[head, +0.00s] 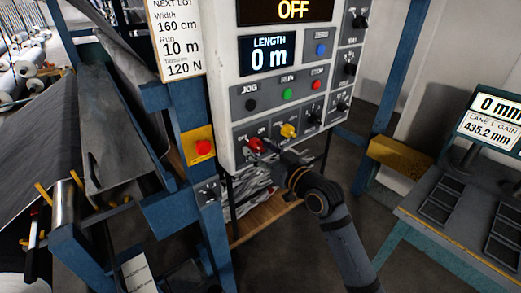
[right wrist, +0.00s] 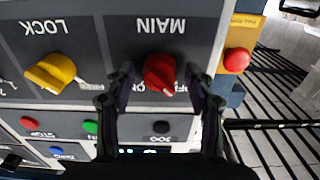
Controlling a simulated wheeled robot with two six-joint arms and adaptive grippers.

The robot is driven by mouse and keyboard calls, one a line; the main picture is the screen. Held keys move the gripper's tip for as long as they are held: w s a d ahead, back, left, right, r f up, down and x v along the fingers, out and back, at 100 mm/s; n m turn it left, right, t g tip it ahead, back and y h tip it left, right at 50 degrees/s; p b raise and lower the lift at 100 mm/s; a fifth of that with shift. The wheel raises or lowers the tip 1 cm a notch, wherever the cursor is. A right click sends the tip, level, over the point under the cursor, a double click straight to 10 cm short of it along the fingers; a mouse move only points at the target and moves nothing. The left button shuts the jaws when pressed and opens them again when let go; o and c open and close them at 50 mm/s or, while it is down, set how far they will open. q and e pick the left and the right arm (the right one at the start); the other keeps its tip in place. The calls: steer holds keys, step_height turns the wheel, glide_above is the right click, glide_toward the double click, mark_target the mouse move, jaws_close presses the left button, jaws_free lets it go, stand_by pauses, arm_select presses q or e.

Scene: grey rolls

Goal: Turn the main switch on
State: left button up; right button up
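The main switch is a red knob (right wrist: 160,72) under the label MAIN, upside down in the right wrist view. In the head view the knob (head: 254,145) sits at the lower left of the control panel (head: 225,105). My right gripper (right wrist: 160,76) has one finger on each side of the knob, with a visible gap on both sides. It is open and holds nothing. In the head view the right gripper (head: 266,148) reaches the knob from the lower right. The top display (head: 292,10) reads OFF. My left gripper is not in view.
A yellow LOCK knob (right wrist: 52,72) sits beside the main switch. A red button on a yellow box (head: 203,148) is left of the panel. Jog, run and stop buttons lie above the knobs. A blue post (head: 404,70) stands right of the panel.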

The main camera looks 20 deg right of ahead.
steer(key=c, duration=0.9)
steer(key=m+p, duration=0.3)
steer(key=shift+r+m, duration=0.15)
steer(key=shift+m, duration=0.15)
steer(key=m+p, duration=0.4)
steer(key=m, duration=0.1)
steer(key=shift+m+p, duration=0.3)
steer(key=m+p, duration=0.3)
steer(key=m, duration=0.2)
steer(key=shift+a, duration=0.1)
steer(key=shift+m+p, duration=1.15)
steer(key=shift+m, duration=0.65)
